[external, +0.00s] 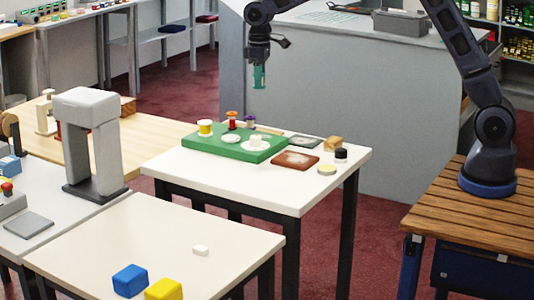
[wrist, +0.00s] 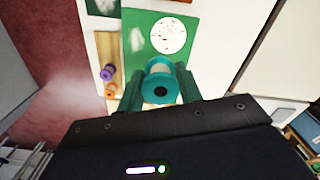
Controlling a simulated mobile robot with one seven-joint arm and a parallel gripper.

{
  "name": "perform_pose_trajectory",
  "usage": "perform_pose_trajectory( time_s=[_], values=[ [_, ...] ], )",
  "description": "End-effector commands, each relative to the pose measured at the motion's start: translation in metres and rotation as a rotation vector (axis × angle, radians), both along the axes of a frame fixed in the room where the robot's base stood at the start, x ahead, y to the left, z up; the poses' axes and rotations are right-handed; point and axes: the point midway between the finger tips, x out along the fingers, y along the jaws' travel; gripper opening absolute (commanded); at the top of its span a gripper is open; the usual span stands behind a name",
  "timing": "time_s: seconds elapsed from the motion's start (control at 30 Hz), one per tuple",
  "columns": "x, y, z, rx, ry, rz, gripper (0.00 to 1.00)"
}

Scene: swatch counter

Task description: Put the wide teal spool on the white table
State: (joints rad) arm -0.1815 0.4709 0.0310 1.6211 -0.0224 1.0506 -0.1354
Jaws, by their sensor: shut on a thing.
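My gripper (external: 259,84) is raised in the air behind the middle white-topped table (external: 245,185), over its far side. It is shut on the wide teal spool (wrist: 160,84), which shows between the fingertips (wrist: 160,88) in the wrist view with its dark hole facing the camera. In the external view, spool and fingers blend into one teal shape.
The middle table bears a green board (external: 205,145), a yellow spool (external: 205,127), an orange-red spool (external: 232,119), a purple spool (external: 250,121), a brown plate (external: 295,160) and a black cylinder (external: 340,155). Its front left is bare. A grey arch (external: 90,110) stands left.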

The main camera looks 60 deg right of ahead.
Motion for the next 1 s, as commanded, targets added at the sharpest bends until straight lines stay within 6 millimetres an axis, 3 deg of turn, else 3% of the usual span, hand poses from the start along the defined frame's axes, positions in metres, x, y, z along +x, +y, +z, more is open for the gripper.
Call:
perform_pose_trajectory(
  time_s=[0.03, 0.2, 0.47, 0.77, 1.0],
  values=[
    [0.007, 0.025, 0.000, -0.001, -0.001, 0.049, 0.14],
    [0.023, 0.098, 0.001, -0.002, -0.001, 0.199, 0.14],
    [0.029, 0.213, 0.002, -0.001, 0.001, 0.423, 0.14],
    [0.012, 0.343, 0.000, -0.001, 0.000, 0.670, 0.14],
    [-0.021, 0.442, -0.005, 0.002, 0.002, 0.859, 0.14]
  ],
)
